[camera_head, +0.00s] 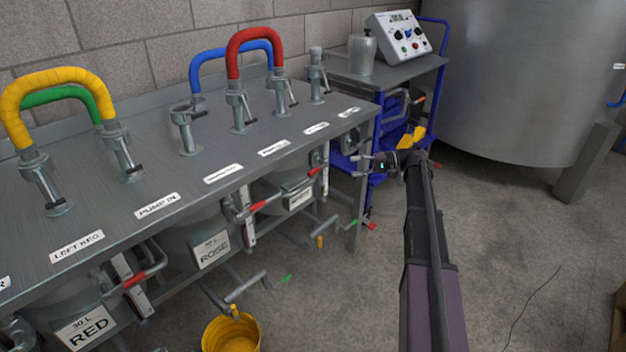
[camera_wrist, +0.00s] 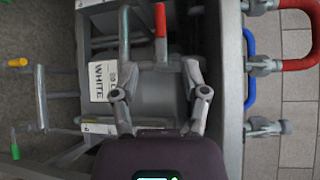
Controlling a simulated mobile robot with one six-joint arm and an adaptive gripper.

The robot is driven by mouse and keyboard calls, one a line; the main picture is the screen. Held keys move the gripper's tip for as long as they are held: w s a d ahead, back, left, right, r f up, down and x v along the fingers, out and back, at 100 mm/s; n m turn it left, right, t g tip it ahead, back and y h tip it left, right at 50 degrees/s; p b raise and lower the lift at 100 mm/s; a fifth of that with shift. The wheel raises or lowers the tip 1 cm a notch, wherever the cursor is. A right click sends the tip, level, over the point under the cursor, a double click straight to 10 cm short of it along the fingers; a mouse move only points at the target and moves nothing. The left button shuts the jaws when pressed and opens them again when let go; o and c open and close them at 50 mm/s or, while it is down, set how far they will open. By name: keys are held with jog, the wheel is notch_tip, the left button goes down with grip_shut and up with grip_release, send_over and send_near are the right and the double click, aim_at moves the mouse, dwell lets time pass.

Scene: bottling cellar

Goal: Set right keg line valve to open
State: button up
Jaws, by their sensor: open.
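The right keg, labelled WHITE (camera_head: 299,199), hangs under the right end of the steel bench and fills the middle of the wrist view (camera_wrist: 101,82). Its line valve has a red-gripped lever (camera_head: 319,171), seen end-up in the wrist view (camera_wrist: 160,21). My gripper (camera_head: 362,165) is open and empty, to the right of this lever in the head view. In the wrist view the fingertips (camera_wrist: 160,70) stand apart, with the lever's grey lower part lying ahead between them. I cannot tell contact. The valve body is partly hidden.
The bench (camera_head: 190,155) carries ports with yellow (camera_head: 60,78), green, blue and red (camera_head: 255,38) hoses. Rosé (camera_head: 213,248) and red (camera_head: 88,328) kegs sit left. A blue cart (camera_head: 385,75) with a control box stands behind my gripper. A yellow bucket (camera_head: 231,334) is on the floor.

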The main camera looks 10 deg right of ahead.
aim_at(317, 172)
dwell(0.4)
jog(key=a, duration=0.4)
jog(key=w+a+f+b, duration=0.1)
jog(key=a, duration=0.4)
jog(key=w+a+b, duration=0.1)
jog(key=a, duration=0.3)
jog(key=shift+a+f, duration=0.25)
jog(key=shift+f, duration=0.15)
grip_shut()
